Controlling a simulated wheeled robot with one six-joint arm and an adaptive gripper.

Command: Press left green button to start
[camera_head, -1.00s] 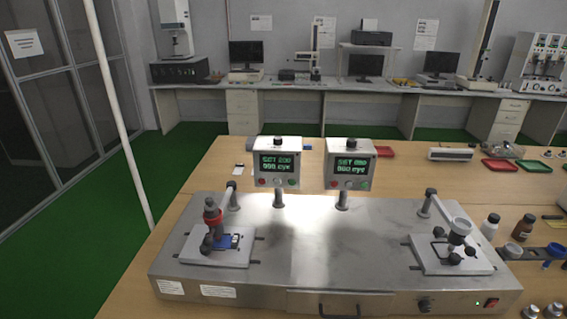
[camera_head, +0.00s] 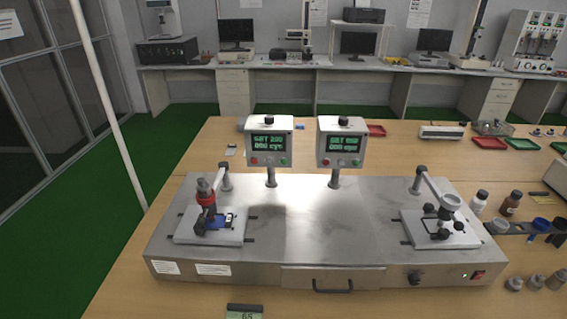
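Two white control boxes with green-lit displays stand on posts on the steel test machine (camera_head: 300,225). The left control box (camera_head: 269,124) has a red button (camera_head: 254,161) at its lower left and a green button (camera_head: 284,162) at its lower right. The right control box (camera_head: 341,124) has a similar red button (camera_head: 326,162) and green button (camera_head: 356,162). Both displays read 000 cyc. My gripper is not in view, so its place and state do not show.
Bottles and metal weights stand at the right. Wood table behind the boxes is mostly clear.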

